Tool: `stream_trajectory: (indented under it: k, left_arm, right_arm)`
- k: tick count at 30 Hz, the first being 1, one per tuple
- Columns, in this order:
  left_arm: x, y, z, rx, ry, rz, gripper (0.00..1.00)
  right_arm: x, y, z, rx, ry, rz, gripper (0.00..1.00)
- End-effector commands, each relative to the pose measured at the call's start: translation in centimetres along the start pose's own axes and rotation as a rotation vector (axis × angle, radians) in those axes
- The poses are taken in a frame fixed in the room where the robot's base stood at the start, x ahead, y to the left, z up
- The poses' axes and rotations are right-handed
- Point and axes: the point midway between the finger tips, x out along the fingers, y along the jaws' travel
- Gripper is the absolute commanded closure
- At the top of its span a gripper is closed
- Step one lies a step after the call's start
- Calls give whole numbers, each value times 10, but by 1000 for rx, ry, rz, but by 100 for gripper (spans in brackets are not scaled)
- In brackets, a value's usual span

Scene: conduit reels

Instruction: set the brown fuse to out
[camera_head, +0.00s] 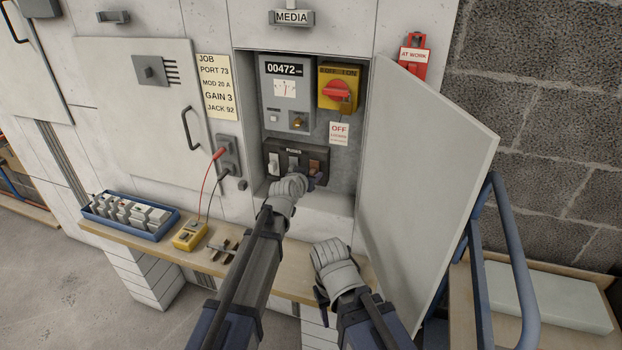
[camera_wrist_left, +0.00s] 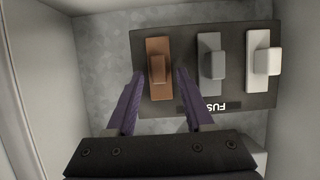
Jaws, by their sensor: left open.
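The brown fuse (camera_head: 315,166) sits at the right end of the black fuse panel (camera_head: 281,145) inside the open cabinet. In the left wrist view, which is turned round, the brown fuse (camera_wrist_left: 158,69) is at the left end, its raised grip standing out from the panel. My left gripper (camera_head: 317,180) is open. In the wrist view its two purple fingers (camera_wrist_left: 159,77) lie on either side of the brown grip; I cannot tell whether they touch it. A grey fuse (camera_wrist_left: 211,64) and a white fuse (camera_wrist_left: 262,58) are beside it. My right gripper (camera_head: 322,298) hangs low in front of the shelf.
The cabinet door (camera_head: 425,190) stands open on the right. Above the fuses are a meter (camera_head: 287,88) and a yellow switch with a red knob (camera_head: 338,88). A blue tray (camera_head: 95,212) and a yellow tester (camera_head: 190,236) rest on the shelf at left.

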Motion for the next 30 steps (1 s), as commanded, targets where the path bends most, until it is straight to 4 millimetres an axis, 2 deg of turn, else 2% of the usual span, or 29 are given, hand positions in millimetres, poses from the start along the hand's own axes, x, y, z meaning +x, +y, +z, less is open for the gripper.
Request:
stream_trajectory:
  k: [2, 9, 23, 30]
  left_arm:
    - [8, 0, 0, 0, 0, 0, 48]
    - [7, 0, 0, 0, 0, 0, 48]
    - [7, 0, 0, 0, 0, 0, 98]
    - [7, 0, 0, 0, 0, 0, 100]
  right_arm:
    - [3, 0, 0, 0, 0, 0, 48]
    - [2, 0, 0, 0, 0, 0, 48]
    - [2, 0, 0, 0, 0, 0, 48]
    - [2, 0, 0, 0, 0, 0, 48]
